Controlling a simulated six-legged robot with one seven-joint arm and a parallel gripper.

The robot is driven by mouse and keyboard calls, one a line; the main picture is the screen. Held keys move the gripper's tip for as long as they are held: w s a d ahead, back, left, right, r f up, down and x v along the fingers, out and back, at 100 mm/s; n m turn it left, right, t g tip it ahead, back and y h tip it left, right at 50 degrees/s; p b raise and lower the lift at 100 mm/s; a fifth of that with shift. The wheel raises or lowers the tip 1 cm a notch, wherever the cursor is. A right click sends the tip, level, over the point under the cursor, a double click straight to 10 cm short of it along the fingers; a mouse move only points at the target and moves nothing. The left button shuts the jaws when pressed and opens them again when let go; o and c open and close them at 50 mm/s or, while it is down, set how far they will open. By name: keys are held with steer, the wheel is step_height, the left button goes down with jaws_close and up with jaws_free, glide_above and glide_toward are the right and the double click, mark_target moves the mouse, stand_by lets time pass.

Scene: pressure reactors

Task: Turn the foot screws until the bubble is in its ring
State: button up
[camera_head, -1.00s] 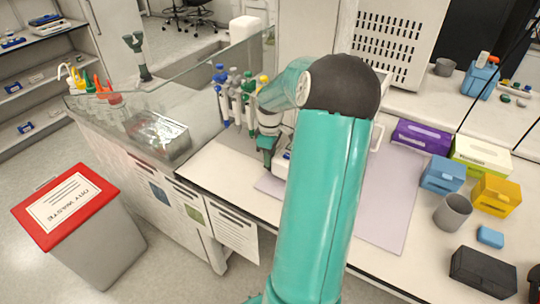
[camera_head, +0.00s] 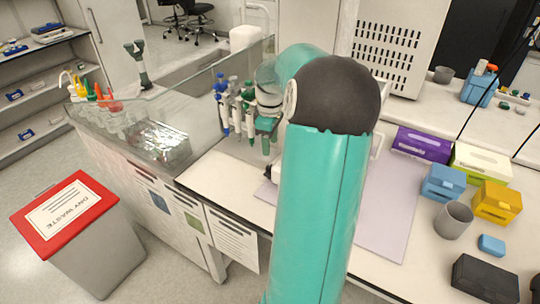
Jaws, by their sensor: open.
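My gripper (camera_head: 267,135) points down over the bench, left of my teal upper arm. Its jaws are open and apart from the bench top. Just below it, a small white and black part (camera_head: 271,173) of a device shows at the edge of my arm. The rest of that device is hidden behind my arm. I cannot make out the foot screws, the bubble or its ring.
A pale mat (camera_head: 385,215) lies on the bench. Pipettes on a stand (camera_head: 236,105) are close left of my gripper. Purple box (camera_head: 422,144), blue box (camera_head: 443,182), yellow box (camera_head: 497,202) and grey cup (camera_head: 453,220) stand to the right. A red-lidded bin (camera_head: 66,213) stands on the floor.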

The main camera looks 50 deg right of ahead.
step_height(320, 180, up, 4)
steer(key=shift+r, duration=0.25)
stand_by(0.5)
steer(key=w+a+r+m+t+h, duration=0.1)
steer(key=a+r, duration=0.2)
steer(key=a, duration=0.9)
steer(key=w+a+r+t+h, duration=0.1)
steer(key=w+a+r, duration=0.15)
steer(key=a, duration=0.95)
steer(key=s+a+m+t+y, duration=0.1)
steer(key=s+a, duration=0.4)
steer(key=a, duration=0.3)
steer(key=s+a+m+t+y, duration=0.1)
steer(key=s+a+t, duration=0.1)
steer(key=s+a, duration=0.4)
steer(key=a, duration=0.3)
steer(key=shift+a+f+t, duration=0.15)
steer(key=shift+a+t, duration=0.05)
steer(key=shift+t, duration=0.1)
steer(key=shift+s, duration=0.15)
